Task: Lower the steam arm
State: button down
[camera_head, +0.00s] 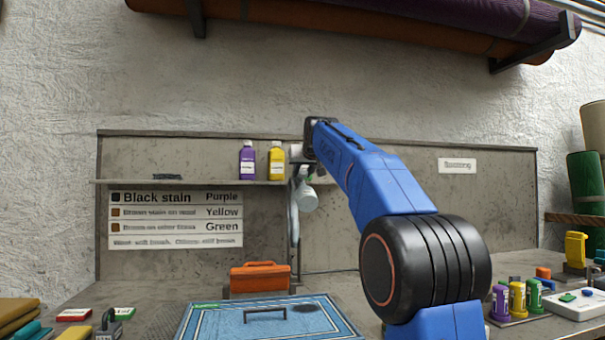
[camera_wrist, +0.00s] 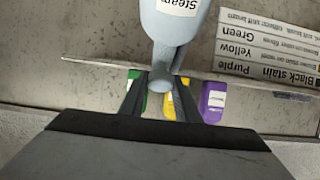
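The steam arm (camera_wrist: 172,25) is a pale grey-blue body with a "Steam" label, at the top centre of the wrist view. It narrows to a rounded end between my fingers. In the head view it shows as a pale upright strip (camera_head: 293,215) below the shelf. My gripper (camera_wrist: 160,82) has one dark finger on each side of this narrow end, very close to it. Whether the fingers press on it I cannot tell. In the head view my blue arm reaches to the shelf and the fingers are mostly hidden behind its wrist.
A purple bottle (camera_head: 247,160) and a yellow bottle (camera_head: 276,161) stand on the shelf (camera_head: 200,182) left of my wrist.

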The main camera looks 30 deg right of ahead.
aim_at(308, 204)
jog(key=shift+s+a+f, duration=0.2)
jog(key=shift+s+f, duration=0.15)
jog(key=shift+s, duration=0.25)
jog(key=s+a+f+t, duration=0.1)
jog(key=s+f, duration=0.2)
jog(key=s+f+t, duration=0.1)
jog(key=s+f, duration=0.2)
jog(key=s+a+f+t, duration=0.1)
jog(key=s+f, duration=0.2)
jog(key=shift+s+a+f+h, duration=0.2)
jog(key=shift+a+f+h, duration=0.1)
jog(key=shift+f+h, duration=0.1)
jog(key=s+f, duration=0.2)
jog(key=f, duration=0.6)
jog(key=s+a+f+t, duration=0.1)
jog(key=s+f, duration=0.2)
jog(key=f, duration=0.6)
jog(key=shift+a+f, duration=0.25)
jog(key=c, duration=1.4)
grip_release()
jog(key=shift+f, duration=0.1)
jog(key=shift+r, duration=0.2)
jog(key=shift+s, duration=0.1)
